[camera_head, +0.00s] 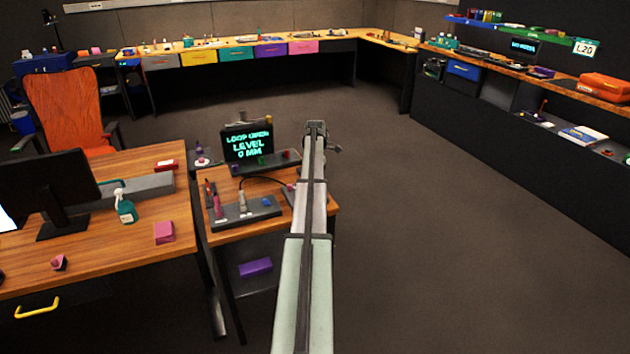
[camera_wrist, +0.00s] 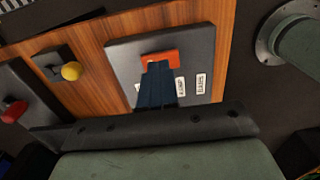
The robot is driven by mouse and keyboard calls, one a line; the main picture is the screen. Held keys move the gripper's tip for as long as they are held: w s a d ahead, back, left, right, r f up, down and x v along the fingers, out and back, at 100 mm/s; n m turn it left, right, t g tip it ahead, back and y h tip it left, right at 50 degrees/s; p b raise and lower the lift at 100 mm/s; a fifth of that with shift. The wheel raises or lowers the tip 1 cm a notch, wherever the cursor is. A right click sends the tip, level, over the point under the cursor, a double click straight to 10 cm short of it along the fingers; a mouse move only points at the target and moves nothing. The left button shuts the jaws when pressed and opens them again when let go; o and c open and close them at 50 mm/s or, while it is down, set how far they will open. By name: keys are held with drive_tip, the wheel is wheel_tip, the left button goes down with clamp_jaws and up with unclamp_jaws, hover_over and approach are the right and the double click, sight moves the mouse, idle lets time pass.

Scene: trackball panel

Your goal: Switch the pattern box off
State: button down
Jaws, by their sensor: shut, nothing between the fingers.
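In the wrist view a flat dark grey box (camera_wrist: 128,66) lies on the wooden table top, with an orange-red switch piece (camera_wrist: 173,54) and small white labels too blurred to read. I cannot tell for sure that this is the pattern box. My gripper (camera_wrist: 157,68) is shut and empty, its dark fingertips over or against the orange piece and hiding part of it. Contact cannot be told. In the head view my arm runs up past the small table; the fingers are hidden there. A grey plate (camera_head: 293,193) shows partly behind the arm.
A yellow ball knob (camera_wrist: 71,71) on a dark base and a red knob (camera_wrist: 14,112) stand left of the box. In the head view a screen (camera_head: 248,143) reads "LOOP OPEN LEVEL 0 MM". A grey panel (camera_head: 235,219) with controls lies in front. Floor at right is clear.

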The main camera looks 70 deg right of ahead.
wheel_tip(320, 180, up, 13)
drive_tip(key=shift+f, duration=0.15)
idle(0.5)
drive_tip(key=shift+w+d+f, duration=0.1)
drive_tip(key=shift+w+d, duration=0.3)
drive_tip(key=shift+w, duration=0.15)
wheel_tip(320, 180, down, 14)
drive_tip(key=shift+f, duration=0.1)
idle(0.4)
